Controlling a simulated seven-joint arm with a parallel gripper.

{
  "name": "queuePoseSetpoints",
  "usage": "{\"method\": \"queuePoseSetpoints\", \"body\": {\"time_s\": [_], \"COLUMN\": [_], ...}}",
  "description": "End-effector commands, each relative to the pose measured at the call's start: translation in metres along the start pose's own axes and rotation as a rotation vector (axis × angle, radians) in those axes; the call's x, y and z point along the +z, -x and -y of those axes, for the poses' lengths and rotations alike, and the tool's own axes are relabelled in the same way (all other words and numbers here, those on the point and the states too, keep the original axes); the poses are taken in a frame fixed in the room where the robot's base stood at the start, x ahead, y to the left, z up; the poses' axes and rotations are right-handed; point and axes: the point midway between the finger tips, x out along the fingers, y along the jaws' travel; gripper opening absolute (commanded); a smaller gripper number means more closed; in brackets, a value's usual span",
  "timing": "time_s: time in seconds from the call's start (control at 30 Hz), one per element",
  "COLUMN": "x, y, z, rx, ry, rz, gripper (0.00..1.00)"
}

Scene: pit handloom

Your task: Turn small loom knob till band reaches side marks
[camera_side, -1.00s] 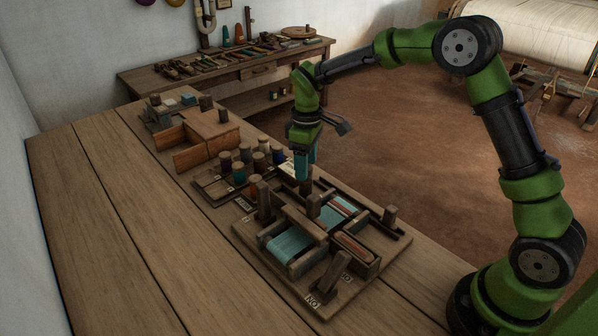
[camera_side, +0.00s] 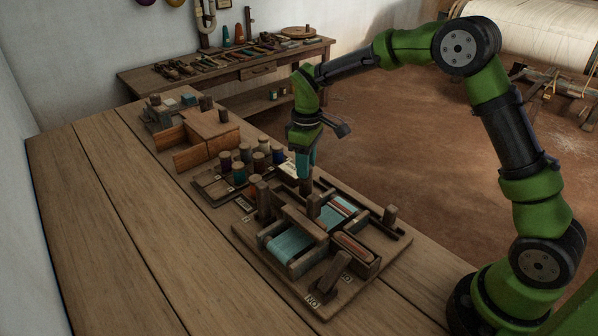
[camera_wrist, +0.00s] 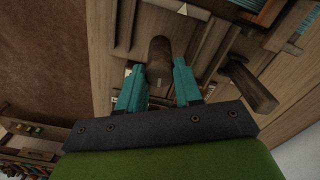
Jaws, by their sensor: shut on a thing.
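The small loom (camera_side: 376,262) stands on the wooden bench. Its teal band (camera_side: 288,244) runs across the frame, with red and white stripes near its far end. Part of the band also shows at the top right of the wrist view (camera_wrist: 265,10). My gripper (camera_side: 307,174) points down at the loom's far edge, over a small upright wooden knob (camera_side: 306,187). In the wrist view, the teal fingers of my gripper (camera_wrist: 158,82) are shut on the knob (camera_wrist: 159,52), one on each side. The side marks are too small to make out clearly.
Other wooden posts (camera_side: 264,202) rise from the loom close to my gripper. A tray of thread spools (camera_side: 239,172) and a wooden box (camera_side: 211,130) stand farther back on the bench. The bench's left part is clear.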

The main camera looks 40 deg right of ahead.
Motion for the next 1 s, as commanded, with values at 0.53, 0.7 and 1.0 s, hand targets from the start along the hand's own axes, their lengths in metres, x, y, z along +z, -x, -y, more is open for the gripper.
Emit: {"method": "queuePoseSetpoints", "body": {"time_s": [0.53, 0.7, 1.0], "x": [-0.0005, -0.0005, -0.0005], "y": [0.0012, 0.0013, 0.0015], "z": [0.0000, -0.0001, -0.0004], "rx": [0.002, 0.001, 0.001], "ry": [-0.390, -0.513, -0.649], "rz": [-0.002, -0.003, -0.003], "gripper": [0.04, 0.04, 0.04]}}
